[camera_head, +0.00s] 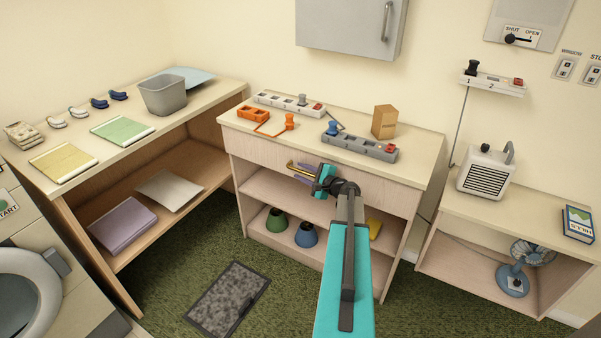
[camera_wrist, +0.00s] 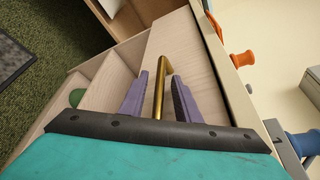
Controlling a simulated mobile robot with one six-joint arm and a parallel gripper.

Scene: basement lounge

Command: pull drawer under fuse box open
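The grey fuse box (camera_head: 352,24) hangs on the wall above the middle table. The pale wooden drawer front (camera_head: 265,146) sits under that table's top and looks closed. Its brass bar handle (camera_head: 296,165) sticks out near the middle and also shows in the wrist view (camera_wrist: 165,62). My gripper (camera_head: 309,172) is at the handle. In the wrist view, its two purple fingers (camera_wrist: 161,78) stand on either side of the brass bar, with a visible gap on each side. The gripper looks open around the handle. My arm hides part of the drawer front in the head view.
Power strips, an orange plug (camera_head: 290,121) and a cardboard box (camera_head: 384,122) lie on the tabletop (camera_head: 425,145). A grey mat (camera_head: 228,298) lies on the green carpet in front.

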